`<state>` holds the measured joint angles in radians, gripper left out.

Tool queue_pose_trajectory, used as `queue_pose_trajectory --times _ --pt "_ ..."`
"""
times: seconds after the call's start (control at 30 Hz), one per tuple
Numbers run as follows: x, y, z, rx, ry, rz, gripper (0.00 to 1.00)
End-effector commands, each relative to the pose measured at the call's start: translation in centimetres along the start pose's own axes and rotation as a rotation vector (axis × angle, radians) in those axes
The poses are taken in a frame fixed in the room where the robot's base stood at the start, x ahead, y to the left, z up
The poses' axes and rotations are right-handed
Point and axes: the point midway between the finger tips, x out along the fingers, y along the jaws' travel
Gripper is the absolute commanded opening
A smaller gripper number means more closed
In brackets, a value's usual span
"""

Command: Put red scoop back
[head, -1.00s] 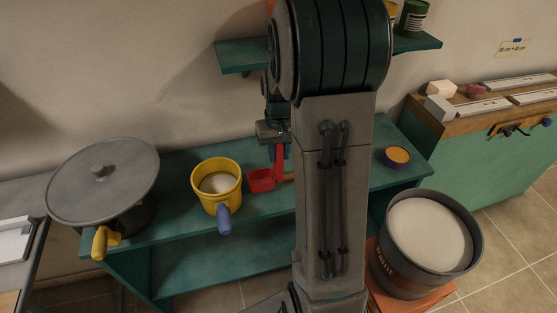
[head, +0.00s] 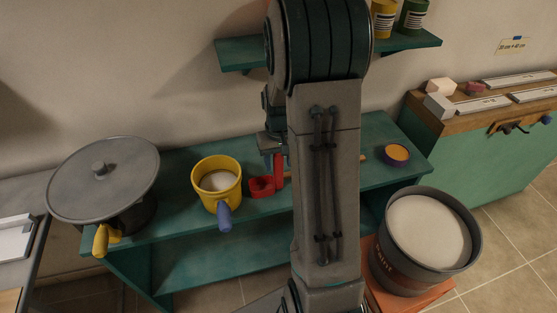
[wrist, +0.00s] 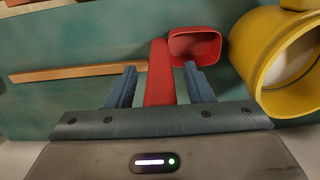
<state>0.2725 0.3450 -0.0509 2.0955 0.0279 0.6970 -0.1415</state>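The red scoop (head: 262,187) is on the green bench, just right of the yellow pot. In the wrist view, the scoop (wrist: 194,45) has its bowl beyond the fingertips and its handle running back between the fingers. My gripper (wrist: 160,85) is open around the handle, with a visible gap on each side. In the head view my gripper (head: 273,155) is low over the scoop, and my arm hides part of the bench to its right.
The yellow pot (head: 205,192) with white contents stands close to the scoop; a lidded grey pot (head: 128,212) is farther left. A wooden strip (wrist: 75,72) lies beside the scoop. A small purple-rimmed bowl (head: 397,153) sits right. A shelf (head: 240,55) hangs above.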

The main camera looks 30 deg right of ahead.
Motion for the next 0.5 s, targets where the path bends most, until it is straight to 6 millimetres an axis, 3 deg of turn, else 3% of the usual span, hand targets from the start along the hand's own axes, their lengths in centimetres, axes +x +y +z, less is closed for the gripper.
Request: queue_pose_trajectory --times 0.23,0.5 --pt "-1.1 0.0 -0.1 0.0 0.004 0.0 0.47" --pt "-6.7 0.0 -0.1 0.0 0.007 0.0 0.47"
